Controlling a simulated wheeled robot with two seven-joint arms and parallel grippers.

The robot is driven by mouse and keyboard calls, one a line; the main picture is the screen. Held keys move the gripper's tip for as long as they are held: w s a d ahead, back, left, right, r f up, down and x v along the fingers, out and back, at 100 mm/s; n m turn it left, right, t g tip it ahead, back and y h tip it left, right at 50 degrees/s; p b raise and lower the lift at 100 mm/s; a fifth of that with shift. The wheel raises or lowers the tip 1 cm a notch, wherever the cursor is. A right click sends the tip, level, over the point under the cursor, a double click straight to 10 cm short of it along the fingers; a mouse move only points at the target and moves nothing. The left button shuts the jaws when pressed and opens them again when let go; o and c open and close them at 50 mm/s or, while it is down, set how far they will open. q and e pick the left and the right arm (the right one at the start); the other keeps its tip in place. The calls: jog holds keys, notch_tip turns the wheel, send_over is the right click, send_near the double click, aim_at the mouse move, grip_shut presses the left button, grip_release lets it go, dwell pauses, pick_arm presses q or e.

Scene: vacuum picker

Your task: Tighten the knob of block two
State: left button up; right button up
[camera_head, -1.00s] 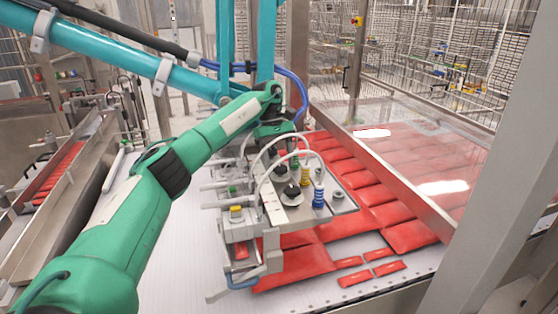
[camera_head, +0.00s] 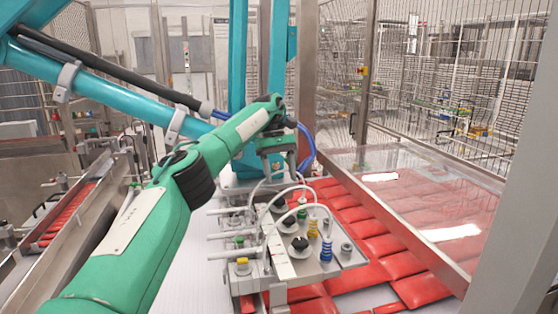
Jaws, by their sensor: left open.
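The vacuum picker head is a grey metal plate (camera_head: 345,262) with white hoses and several fittings, below the middle of the view. Two black round knobs stand on it, a rear one (camera_head: 280,204) and a front one (camera_head: 300,243). I cannot tell which belongs to block two. My left gripper (camera_head: 279,168) points down at the far end of the picker, behind the rear knob and apart from both knobs. It is open; its fingertips are small and partly hidden by hoses. My right gripper is out of view.
Red packs (camera_head: 375,247) lie under and right of the picker. A metal rail with a clear panel (camera_head: 430,225) bounds the right side. A teal picker arm (camera_head: 130,95) with blue hoses crosses the upper left. A grey post (camera_head: 510,240) stands at right.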

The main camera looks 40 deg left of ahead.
pick_arm(q)
jog(key=shift+p+v, duration=0.6)
jog(key=shift+v, duration=0.65)
